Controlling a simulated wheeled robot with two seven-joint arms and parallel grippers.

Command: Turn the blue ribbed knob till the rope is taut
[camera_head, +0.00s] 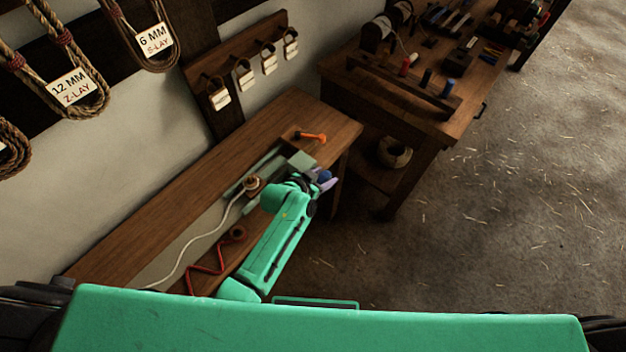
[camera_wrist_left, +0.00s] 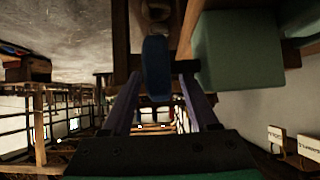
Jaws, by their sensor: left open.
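The blue knob (camera_head: 324,176) is at the front right end of the green-grey device (camera_head: 300,160) on the long bench. It also shows in the left wrist view as a blue upright shape (camera_wrist_left: 156,66); its ribs cannot be made out. My left gripper (camera_head: 327,182) is open at the knob. In the wrist view its two purple fingers (camera_wrist_left: 159,84) lie on either side of the knob, with gaps visible. The white rope (camera_head: 204,236) runs from a round brown piece (camera_head: 253,184) on the device and lies in a slack curve along the bench. My right gripper is not in view.
An orange-handled lever (camera_head: 312,137) stands at the bench's right end behind the device. A red cord (camera_head: 205,268) lies on the bench (camera_head: 125,245) near my left arm. A second table (camera_head: 400,105) with tools and spools stands at right. Open floor lies in front.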

